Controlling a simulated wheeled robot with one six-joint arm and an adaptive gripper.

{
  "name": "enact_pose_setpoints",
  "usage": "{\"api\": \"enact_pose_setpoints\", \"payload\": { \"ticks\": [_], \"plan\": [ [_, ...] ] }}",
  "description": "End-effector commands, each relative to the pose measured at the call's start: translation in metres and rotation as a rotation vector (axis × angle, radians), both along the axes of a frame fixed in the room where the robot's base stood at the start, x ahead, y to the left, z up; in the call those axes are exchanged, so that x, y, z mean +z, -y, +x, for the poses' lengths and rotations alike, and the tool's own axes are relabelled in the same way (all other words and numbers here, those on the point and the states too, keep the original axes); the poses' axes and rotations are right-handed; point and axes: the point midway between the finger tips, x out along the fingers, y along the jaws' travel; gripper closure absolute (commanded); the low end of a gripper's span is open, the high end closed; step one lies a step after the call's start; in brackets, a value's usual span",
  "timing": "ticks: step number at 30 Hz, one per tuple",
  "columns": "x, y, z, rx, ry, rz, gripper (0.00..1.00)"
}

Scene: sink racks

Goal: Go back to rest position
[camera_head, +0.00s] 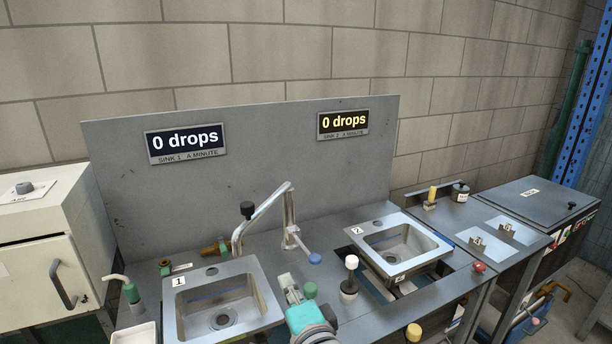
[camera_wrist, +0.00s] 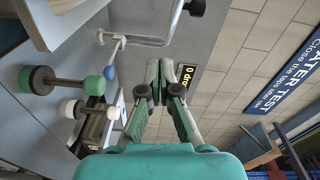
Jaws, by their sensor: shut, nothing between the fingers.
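My gripper (camera_wrist: 166,88) points ahead in the wrist view, its two fingers together and nothing between them. In the head view my gripper (camera_head: 290,284) shows at the bottom middle, just right of sink 1 (camera_head: 182,318). It is in front of the grey back panel (camera_head: 270,150) and appears to hang above the counter. Its exact height over the counter is hard to tell.
A white cabinet (camera_head: 40,250) stands left, a dark lidded box (camera_head: 535,205) far right. Open space lies above the counter.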

Motion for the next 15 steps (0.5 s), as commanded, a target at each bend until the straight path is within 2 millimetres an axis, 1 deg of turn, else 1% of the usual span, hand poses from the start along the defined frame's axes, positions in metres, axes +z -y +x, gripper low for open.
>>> {"api": "enact_pose_setpoints", "payload": {
  "ticks": [1,6,11,15],
  "plan": [
    [-0.022,0.012,-0.008,-0.013,0.001,-0.04,1.0],
    [-0.074,0.047,-0.035,-0.048,0.028,-0.175,1.0],
    [-0.117,0.078,-0.066,-0.078,0.05,-0.302,1.0],
    [-0.15,0.104,-0.099,-0.1,0.065,-0.414,1.0]
  ]
}}
